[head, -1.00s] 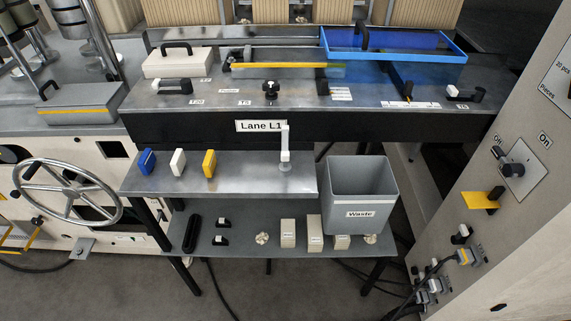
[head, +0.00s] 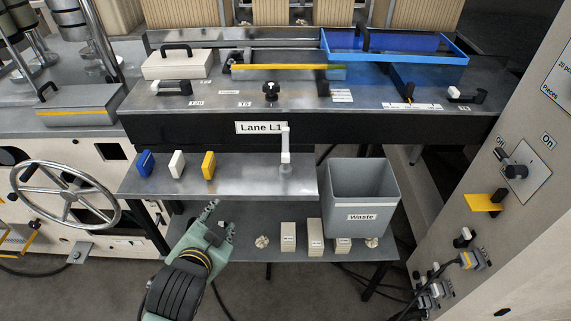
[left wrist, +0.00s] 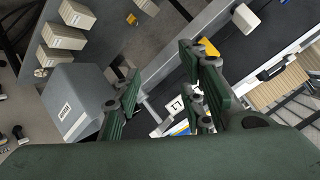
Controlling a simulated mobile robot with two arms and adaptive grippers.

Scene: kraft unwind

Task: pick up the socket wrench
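I take the upright, light-coloured tool on the upper shelf to be the socket wrench (head: 285,150); it stands near the shelf's right end with a pale head on top. My left gripper (head: 222,217) is at the lower left of it in the head view, over the lower shelf, clear of the tool. Its fingers are apart and nothing shows between them. In the left wrist view the left gripper (left wrist: 158,65) also looks open; I cannot clearly make out the wrench there. My right gripper is in no view.
Blue (head: 145,163), white (head: 178,163) and yellow (head: 209,165) blocks stand on the upper shelf (head: 245,178). The grey waste bin (head: 362,190) is right of the wrench. Pale boxes (head: 315,236) stand on the lower shelf (head: 268,218). A control panel (head: 520,200) rises at right.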

